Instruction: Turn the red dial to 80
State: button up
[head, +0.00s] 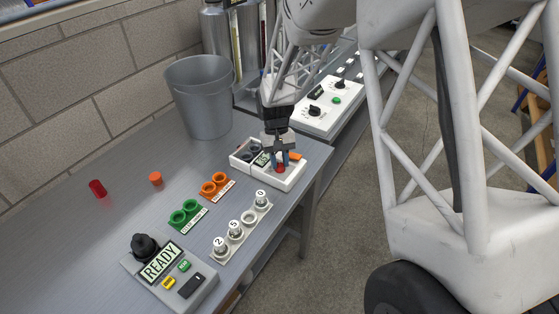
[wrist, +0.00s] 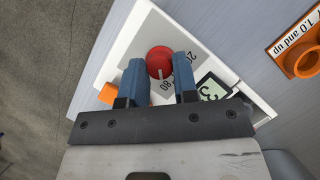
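The red dial (wrist: 159,60) is a round knob with a pale pointer mark at its lower edge in the wrist view, toward the printed 80. A printed 20 shows to its right. The dial sits on a white box (head: 291,181) near the table's right edge; it shows small and red in the head view (head: 280,168). My gripper (wrist: 160,62) points down over the box, with its blue fingers on opposite sides of the dial, seemingly against it. A small display (wrist: 212,89) on the box shows a 3; the rest is hidden by my gripper.
An orange piece (wrist: 107,93) sits at the box's edge. Nearby are an orange holder (head: 214,184), green holder (head: 184,213), digit strip (head: 240,229), READY panel (head: 169,275) and grey bucket (head: 200,98). The table's left part is mostly clear.

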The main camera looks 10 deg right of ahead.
jog(key=o, duration=0.4)
jog(key=shift+o, duration=0.2)
jog(key=v, duration=0.7)
jog(key=shift+w+r, duration=0.2)
jog(key=shift+r, duration=0.15)
jog(key=shift+s, duration=0.1)
jog(key=s+d+r+t, duration=0.2)
jog(key=s+r+t, duration=0.2)
jog(key=s+r, duration=1)
jog(key=s+d+r+t, duration=0.1)
jog(key=s+r+t, duration=0.1)
jog(key=s, duration=1.6)
jog(key=shift+s+r+t, duration=0.25)
jog(key=shift+r+t, duration=0.05)
jog(key=shift+t, duration=0.2)
